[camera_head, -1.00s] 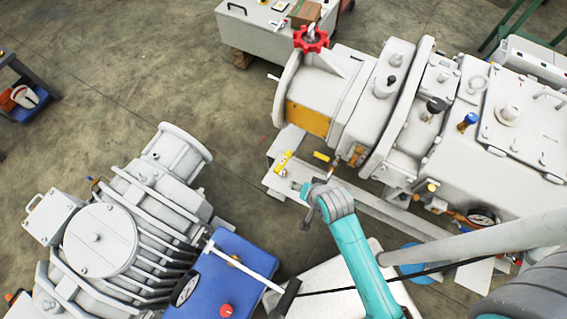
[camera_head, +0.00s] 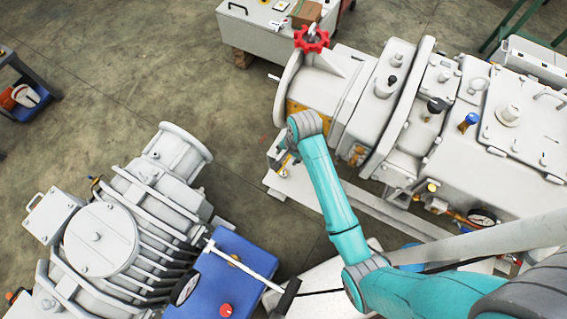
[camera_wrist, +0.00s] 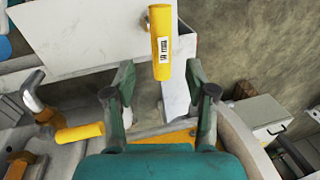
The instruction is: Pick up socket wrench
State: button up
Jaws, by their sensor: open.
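A yellow handle with a white label (camera_wrist: 161,40) shows at the top middle of the wrist view, over a pale plate. It looks like the socket wrench, but I cannot tell for sure; its far end and any metal part are unclear. My gripper (camera_wrist: 160,78) is open and empty, with its two dark fingers on either side of the line to the handle. The handle lies ahead of the fingertips, apart from them.
A second yellow handle (camera_wrist: 80,132) sits by brass fittings left of my gripper. The large pale machine (camera_head: 400,110) with a red handwheel (camera_head: 311,39) stands close by. A ribbed grey pump (camera_head: 120,240) and a blue box (camera_head: 215,280) stand at lower left. Open floor lies between.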

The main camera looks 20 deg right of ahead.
aim_at(284, 161)
jog(key=f, duration=0.1)
jog(key=a+f, duration=0.1)
jog(key=f, duration=0.3)
jog(key=shift+w+a, duration=0.15)
jog(key=shift+w, duration=0.15)
jog(key=shift+w+f, duration=0.15)
jog(key=shift+f, duration=0.55)
grip_shut()
